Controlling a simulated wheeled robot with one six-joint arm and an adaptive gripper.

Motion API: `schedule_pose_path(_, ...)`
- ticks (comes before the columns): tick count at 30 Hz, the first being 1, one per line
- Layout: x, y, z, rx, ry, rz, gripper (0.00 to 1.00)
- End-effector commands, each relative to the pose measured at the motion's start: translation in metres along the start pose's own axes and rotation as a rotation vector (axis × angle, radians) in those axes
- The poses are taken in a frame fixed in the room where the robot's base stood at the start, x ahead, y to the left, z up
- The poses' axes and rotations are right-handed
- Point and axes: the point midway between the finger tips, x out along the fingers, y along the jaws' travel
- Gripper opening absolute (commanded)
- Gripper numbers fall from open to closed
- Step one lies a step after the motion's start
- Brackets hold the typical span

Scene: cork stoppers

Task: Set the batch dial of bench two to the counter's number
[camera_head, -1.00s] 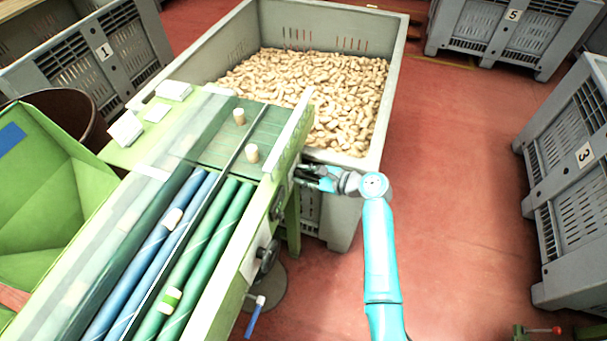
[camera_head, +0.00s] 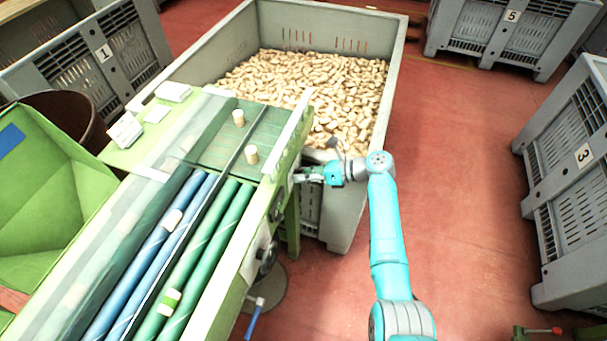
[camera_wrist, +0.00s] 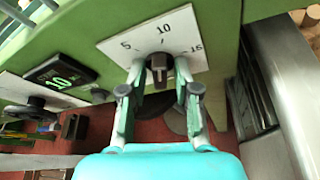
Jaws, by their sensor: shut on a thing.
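My gripper (camera_wrist: 158,98) is shut on the dark dial knob (camera_wrist: 158,64) in the wrist view, one finger on each side. In the head view my gripper (camera_head: 308,175) is at the right side of the green bench (camera_head: 215,310); the dial face is hidden there.
A large grey crate (camera_head: 398,60) full of corks stands right behind the bench. Crates numbered 3 (camera_head: 570,190) and 5 (camera_head: 500,45) stand at the right and back. Corks lie on the bench's rollers and top.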

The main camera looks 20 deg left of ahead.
Motion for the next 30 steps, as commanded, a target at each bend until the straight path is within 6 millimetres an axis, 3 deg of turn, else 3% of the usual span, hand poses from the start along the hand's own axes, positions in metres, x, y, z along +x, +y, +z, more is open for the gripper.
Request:
schedule_pose_path(9,0.0,-0.0008,-0.0001,0.098,0.0,0.04,0.0)
schedule_pose_path(24,0.0001,-0.0009,-0.0001,0.113,-0.001,0.046,0.0)
schedule_pose_path(25,0.0001,-0.0009,-0.0001,0.113,-0.001,0.046,0.36)
schedule_pose_path(26,0.0001,-0.0009,-0.0001,0.113,-0.001,0.046,0.4)
schedule_pose_path(30,0.0001,-0.0008,0.0,0.112,0.0,0.046,0.4)
